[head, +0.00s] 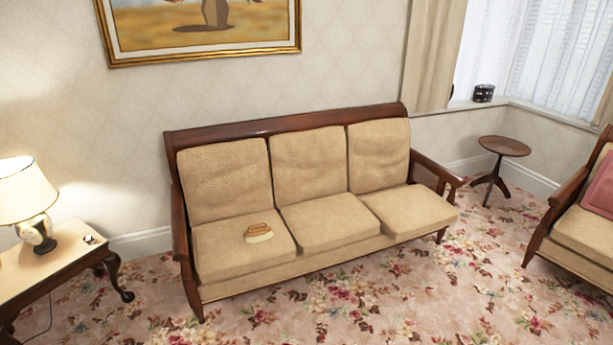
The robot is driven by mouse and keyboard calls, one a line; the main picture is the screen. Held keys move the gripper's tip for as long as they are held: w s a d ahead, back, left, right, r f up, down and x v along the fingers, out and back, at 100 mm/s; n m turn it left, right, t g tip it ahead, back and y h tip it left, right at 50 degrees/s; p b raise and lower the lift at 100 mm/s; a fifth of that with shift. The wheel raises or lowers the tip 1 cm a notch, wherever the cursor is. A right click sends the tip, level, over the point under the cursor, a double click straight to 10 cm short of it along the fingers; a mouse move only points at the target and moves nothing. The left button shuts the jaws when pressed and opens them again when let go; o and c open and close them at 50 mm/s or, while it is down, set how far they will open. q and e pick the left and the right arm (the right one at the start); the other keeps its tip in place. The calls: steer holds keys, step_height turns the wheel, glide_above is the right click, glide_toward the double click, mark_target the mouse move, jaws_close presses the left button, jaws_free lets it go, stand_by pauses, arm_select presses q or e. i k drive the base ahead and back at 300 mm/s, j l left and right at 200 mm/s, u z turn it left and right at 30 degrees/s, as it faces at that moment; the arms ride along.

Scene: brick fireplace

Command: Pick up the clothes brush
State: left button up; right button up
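The clothes brush (258,232) lies on the left seat cushion of the tan sofa (312,228). It has a brown wooden top and a pale lower edge that looks like bristles. Nothing covers it. Neither of my grippers shows in the head view.
A side table (52,262) with a lit lamp (26,200) stands left of the sofa. A small round table (504,146) stands at the right, near the window. An armchair (580,232) with a pink cushion is at the right edge. Floral carpet (400,300) in front of the sofa is clear.

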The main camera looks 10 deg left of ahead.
mark_target(255, 235)
steer(key=i+l+u, duration=0.15)
steer(key=i, duration=0.2)
steer(key=i+u, duration=0.2)
steer(key=i, duration=0.2)
steer(key=i+l+u, duration=0.35)
steer(key=u, duration=0.3)
steer(key=i+l+u, duration=0.6)
steer(key=l+u, duration=0.2)
steer(key=u, duration=0.15)
steer(key=i+l+u, duration=0.15)
steer(key=l+u, duration=0.35)
steer(key=i+l+u, duration=0.1)
steer(key=l+u, duration=0.6)
steer(key=l, duration=0.25)
steer(key=l+u, duration=0.35)
steer(key=l, duration=0.15)
